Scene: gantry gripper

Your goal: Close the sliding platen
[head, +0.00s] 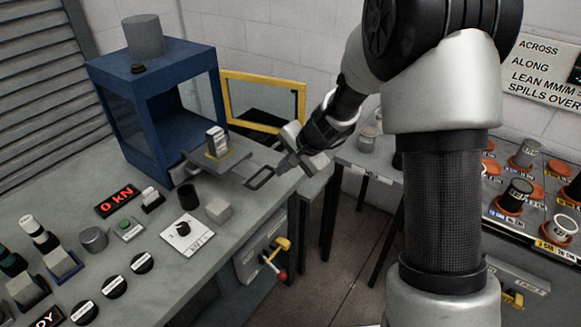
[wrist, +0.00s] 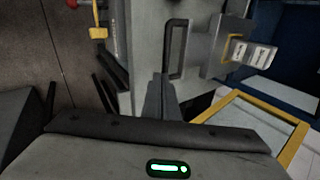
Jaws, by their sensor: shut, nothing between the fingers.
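The sliding platen (head: 234,177) is a flat grey plate that sticks out of the front of the blue press (head: 137,85). A dark loop handle (head: 259,178) is at its outer end. A small labelled block (head: 217,142) stands on the platen on a yellow-edged base. My gripper (head: 280,169) is shut and empty, just beyond the handle's outer end. In the wrist view, the shut fingers (wrist: 160,92) point at the near end of the handle (wrist: 174,48), with the platen (wrist: 200,48) to its right. I cannot tell whether the fingertips touch the handle.
The press's yellow-framed door (head: 263,123) stands open behind my gripper. It is close by in the wrist view (wrist: 232,98). The grey bench (head: 150,225) holds several knobs, buttons and a red 0 kN display (head: 117,200). A lever with a red knob (head: 281,275) hangs on the bench front.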

